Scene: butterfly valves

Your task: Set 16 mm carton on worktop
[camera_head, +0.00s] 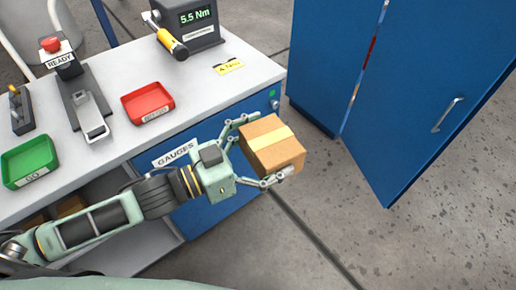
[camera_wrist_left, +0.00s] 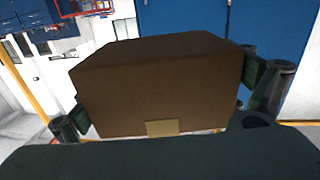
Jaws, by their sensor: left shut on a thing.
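A brown cardboard carton (camera_head: 272,144) with a pale tape strip is held in my left gripper (camera_head: 259,153), whose fingers sit on two opposite sides of it. The carton is in the air, in front of the bench's right end and over the floor. It also fills the middle of the left wrist view (camera_wrist_left: 165,85), between the two fingers. No label giving its size is readable. The worktop (camera_head: 196,95) is a pale grey bench surface to the left of and beyond the carton. My right gripper does not show.
On the worktop stand a green tray (camera_head: 30,160), a red tray (camera_head: 147,101), a READY button box (camera_head: 62,58), a clamp fixture (camera_head: 90,115) and a torque tester (camera_head: 187,25) reading 5.5 Nm. A blue cabinet (camera_head: 430,90) has its door open at right. The worktop's right front is clear.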

